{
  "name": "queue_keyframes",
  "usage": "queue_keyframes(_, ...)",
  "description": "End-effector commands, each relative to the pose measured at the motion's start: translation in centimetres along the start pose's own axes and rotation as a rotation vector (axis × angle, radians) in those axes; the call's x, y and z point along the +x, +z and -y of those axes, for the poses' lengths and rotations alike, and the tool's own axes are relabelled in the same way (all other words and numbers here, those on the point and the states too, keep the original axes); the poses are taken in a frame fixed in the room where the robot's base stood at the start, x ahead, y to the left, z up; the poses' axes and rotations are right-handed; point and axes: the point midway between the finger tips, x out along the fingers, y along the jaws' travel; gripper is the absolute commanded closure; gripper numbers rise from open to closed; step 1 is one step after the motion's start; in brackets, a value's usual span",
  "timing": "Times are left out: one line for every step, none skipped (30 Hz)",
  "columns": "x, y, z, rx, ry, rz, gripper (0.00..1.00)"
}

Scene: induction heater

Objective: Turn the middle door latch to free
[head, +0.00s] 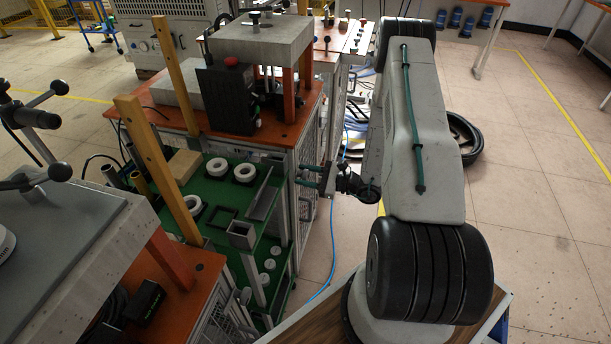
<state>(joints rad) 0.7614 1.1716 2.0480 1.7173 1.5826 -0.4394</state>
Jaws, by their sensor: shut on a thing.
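My gripper (303,176) is at the mesh side door (306,218) of the middle cabinet, under the orange worktop. Its two dark teal fingers point left, one above the other, with their tips at the door's front edge. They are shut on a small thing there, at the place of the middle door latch. The latch itself is too small and too covered by the fingers to make out, so its turn angle cannot be told. The door looks closed.
A green shelf cart (215,228) with white rings and metal parts stands left of the gripper. An orange worktop (285,128) carries a press with a grey top plate (262,38). Cables and a blue hose (332,245) lie on the floor. Free floor lies at right.

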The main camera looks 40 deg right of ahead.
Motion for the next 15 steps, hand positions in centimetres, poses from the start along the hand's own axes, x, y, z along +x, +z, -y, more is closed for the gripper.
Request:
queue_keyframes(-0.03,-0.04,-0.11,0.042,0.001,-0.001,0.85)
queue_keyframes(-0.03,-0.04,-0.11,0.067,0.001,-0.001,0.85)
queue_keyframes(-0.03,-0.04,-0.11,0.099,0.001,-0.001,0.85)
queue_keyframes(-0.03,-0.04,-0.11,0.123,0.001,-0.001,0.85)
queue_keyframes(-0.03,-0.04,-0.11,0.146,0.001,-0.001,0.85)
queue_keyframes(-0.03,-0.05,-0.11,0.174,0.001,-0.001,0.85)
queue_keyframes(-0.03,-0.05,-0.11,0.193,0.001,-0.001,0.85)
queue_keyframes(-0.03,-0.05,-0.12,0.213,0.001,-0.001,0.85)
queue_keyframes(-0.03,-0.05,-0.12,0.237,0.001,-0.002,0.85)
queue_keyframes(-0.03,-0.05,-0.12,0.253,0.001,-0.002,0.85)
queue_keyframes(-0.03,-0.05,-0.12,0.269,0.001,-0.002,0.85)
queue_keyframes(-0.03,-0.05,-0.12,0.287,0.001,-0.002,0.85)
queue_keyframes(-0.03,-0.05,-0.12,0.301,0.001,-0.002,0.85)
queue_keyframes(-0.03,-0.05,-0.13,0.312,0.001,-0.002,0.85)
queue_keyframes(-0.03,-0.05,-0.13,0.327,0.001,-0.002,0.85)
